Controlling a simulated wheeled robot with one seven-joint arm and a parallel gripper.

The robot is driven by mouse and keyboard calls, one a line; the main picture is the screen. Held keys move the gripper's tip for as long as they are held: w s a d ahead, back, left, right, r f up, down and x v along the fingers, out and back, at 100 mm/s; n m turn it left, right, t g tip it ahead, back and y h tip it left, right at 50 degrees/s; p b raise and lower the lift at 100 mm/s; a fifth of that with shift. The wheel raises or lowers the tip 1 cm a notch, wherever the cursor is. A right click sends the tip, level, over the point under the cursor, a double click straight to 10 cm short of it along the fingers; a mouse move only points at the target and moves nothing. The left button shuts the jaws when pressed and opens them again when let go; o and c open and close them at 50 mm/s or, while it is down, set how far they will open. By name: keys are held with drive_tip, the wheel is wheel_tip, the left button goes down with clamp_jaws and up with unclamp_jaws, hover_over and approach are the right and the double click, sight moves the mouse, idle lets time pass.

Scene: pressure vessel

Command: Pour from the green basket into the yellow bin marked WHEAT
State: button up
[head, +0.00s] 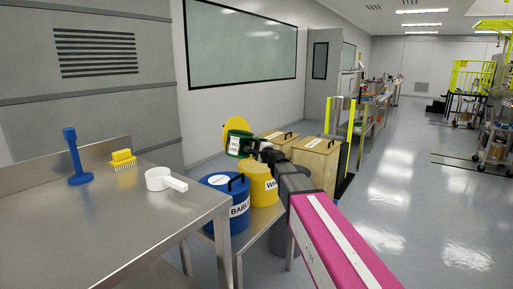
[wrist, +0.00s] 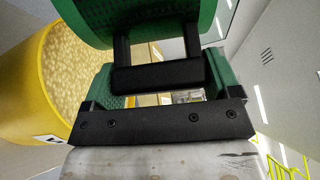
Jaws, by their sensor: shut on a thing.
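The green basket (head: 238,144) with a white label is held up above the bins; it appears tilted. Its green wall (wrist: 140,20) and black handle (wrist: 157,78) fill the upper middle of the wrist view. My gripper (head: 264,152) is shut on the basket's handle. The yellow bin (head: 262,186), its label partly hidden and starting "WH", stands below the basket. In the wrist view the yellow bin (wrist: 30,110) is open at the left, with pale grain inside. The basket's inside is hidden.
A blue bin (head: 238,207) labelled "BAR..." stands left of the yellow bin. Wooden boxes (head: 316,160) with black handles stand behind and right. A yellow disc (head: 235,122) shows behind the basket. A steel table (head: 120,215) at left holds a white scoop (head: 160,179) and a yellow brush (head: 122,157).

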drive_tip(key=shift+w+d+f+m, duration=0.15)
drive_tip(key=shift+d+f+m, duration=0.1)
drive_tip(key=shift+f+m, duration=0.5)
drive_tip(key=shift+w+d+f+m, duration=0.15)
drive_tip(key=shift+f+m, duration=0.3)
drive_tip(key=shift+f, duration=0.45)
drive_tip(key=shift+d+f, duration=0.1)
drive_tip(key=m, duration=0.1)
drive_tip(key=d+f+m, duration=0.1)
drive_tip(key=m, duration=0.1)
drive_tip(key=f+m, duration=0.1)
drive_tip(key=shift+w+d+f+m, duration=0.2)
drive_tip(key=shift+w+m, duration=0.1)
drive_tip(key=shift+m, duration=0.1)
drive_tip(key=shift+f, duration=0.1)
drive_tip(key=m, duration=0.1)
drive_tip(key=f+m, duration=0.1)
drive_tip(key=m, duration=0.1)
drive_tip(key=a+f+m, duration=0.1)
drive_tip(key=m, duration=0.1)
drive_tip(key=shift+s+f, duration=0.2)
drive_tip(key=shift+s, duration=0.05)
